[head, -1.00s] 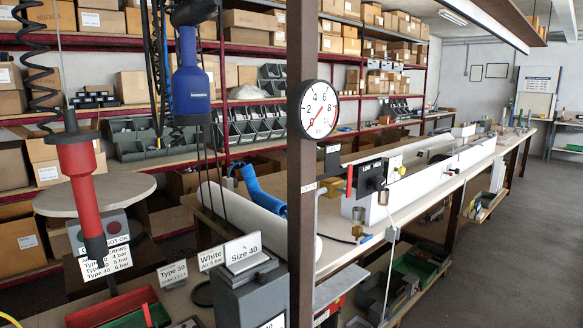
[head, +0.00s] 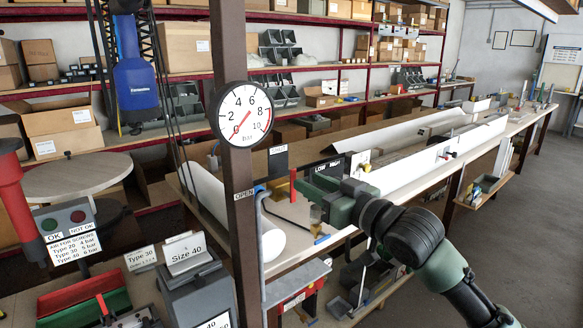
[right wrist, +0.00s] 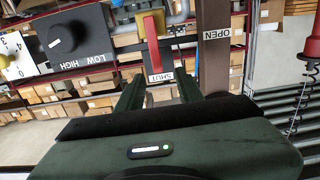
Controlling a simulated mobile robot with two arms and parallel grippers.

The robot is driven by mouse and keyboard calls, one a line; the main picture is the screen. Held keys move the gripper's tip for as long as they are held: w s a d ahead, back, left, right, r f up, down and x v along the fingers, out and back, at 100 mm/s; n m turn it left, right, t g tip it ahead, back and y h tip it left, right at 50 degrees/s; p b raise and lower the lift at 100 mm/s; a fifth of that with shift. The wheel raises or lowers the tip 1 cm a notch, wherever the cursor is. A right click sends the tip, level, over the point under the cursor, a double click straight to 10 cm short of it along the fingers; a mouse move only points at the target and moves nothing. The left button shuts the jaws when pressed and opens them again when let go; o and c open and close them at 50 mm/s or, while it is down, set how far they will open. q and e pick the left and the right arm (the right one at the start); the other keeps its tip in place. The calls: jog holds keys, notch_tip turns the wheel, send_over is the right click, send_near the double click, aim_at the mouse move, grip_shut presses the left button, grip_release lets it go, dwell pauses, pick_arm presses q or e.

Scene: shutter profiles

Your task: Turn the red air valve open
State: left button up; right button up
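The red air valve lever (head: 293,183) stands upright beside the dark post in the head view. In the right wrist view the red lever (right wrist: 152,38), with a yellow part beside it, points towards the SHUT label (right wrist: 160,78). The OPEN label (right wrist: 216,36) is to its right on the post. My right gripper (head: 303,182) is at the lever in the head view. In the right wrist view its two fingers (right wrist: 160,82) are apart, with the lever ahead between them; I cannot tell whether they touch it. My left gripper is not in view.
The pressure gauge (head: 243,113) on the dark post (head: 228,60) has its needle near 0. A black LOW/HIGH panel (head: 326,168) is just behind my right gripper. A white roll (head: 268,238) lies on the bench behind the post. The floor at right is clear.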

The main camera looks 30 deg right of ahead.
aim_at(294, 174)
jog(key=w+p, duration=0.2)
jog(key=w, duration=0.5)
jog(key=shift+a+p, duration=0.1)
jog(key=shift+p, duration=0.3)
jog(key=shift+w+f, duration=0.1)
jog(key=shift+w, duration=0.15)
grip_shut()
dwell(0.8)
